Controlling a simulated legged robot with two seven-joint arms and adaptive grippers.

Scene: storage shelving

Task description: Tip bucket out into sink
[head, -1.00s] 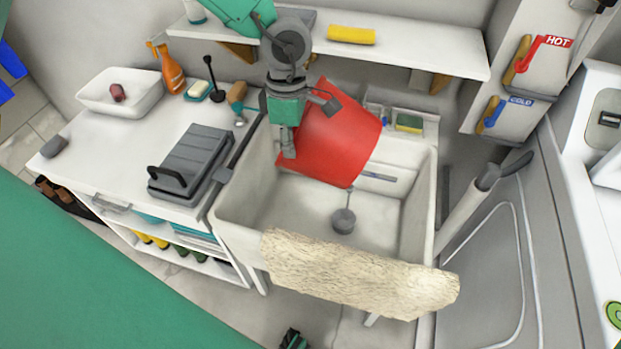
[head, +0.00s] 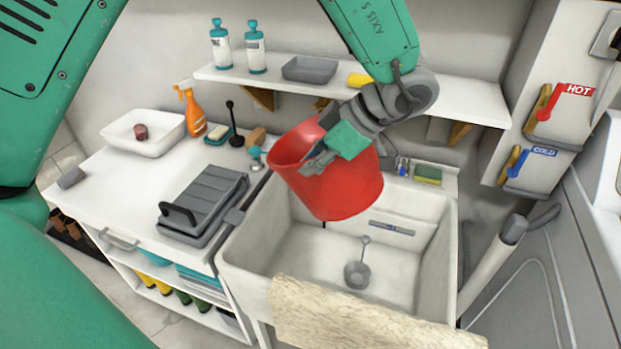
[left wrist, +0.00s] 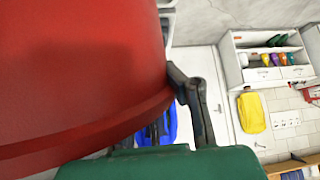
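The red bucket (head: 345,190) hangs over the back left of the white sink (head: 310,262) in the head view. It is tilted a little, with its mouth up and to the left; its inside is mostly hidden. My left gripper (head: 318,160) is shut on the bucket near its rim. In the left wrist view the bucket wall (left wrist: 80,75) fills the left side, beside a dark gripper finger (left wrist: 195,100). The sink floor shows a grey drain piece (head: 357,274) and no spilled contents that I can make out. My right gripper is not in view.
A pale fleecy mat (head: 365,318) lies over the sink's front edge. A shelf (head: 440,95) runs behind. The left counter (head: 120,185) carries a grey case (head: 204,205), a white basin (head: 142,136) and an orange spray bottle (head: 192,112). Hot and cold levers (head: 565,90) are at right.

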